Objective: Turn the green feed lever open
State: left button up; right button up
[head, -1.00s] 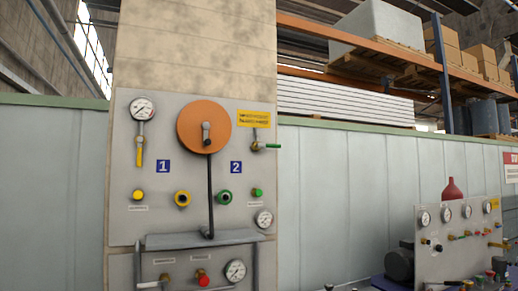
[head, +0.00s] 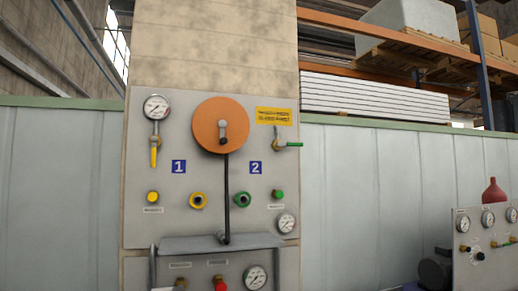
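The green feed lever (head: 291,145) is on the upper right of the grey wall panel (head: 141,226), in the head view. Its green handle points to the right, roughly level, from a brass valve body on a short vertical pipe. A yellow lever (head: 154,156) on the left of the panel hangs straight down below a gauge (head: 157,107). Neither of my grippers shows in the head view.
An orange disc (head: 204,125) with a crank handle sits between the levers, and a black rod (head: 227,190) runs down from it. A grey shelf (head: 190,245) juts out below. A second gauge panel (head: 470,270) stands at the lower right.

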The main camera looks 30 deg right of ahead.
aim_at(280, 144)
jog(key=l+u, duration=0.3)
jog(key=l, duration=0.25)
jog(key=l+u, duration=0.3)
jog(key=l, duration=0.2)
jog(key=l+u, duration=0.1)
jog(key=l, duration=0.25)
jog(key=k+l+u, duration=0.1)
jog(key=l, duration=0.3)
jog(key=k+l+u, duration=0.1)
jog(key=l, duration=0.25)
jog(key=k+l, duration=0.1)
jog(key=l, duration=0.6)
jog(key=k+l+u, duration=0.1)
jog(key=l, duration=0.3)
jog(key=k, duration=0.05)
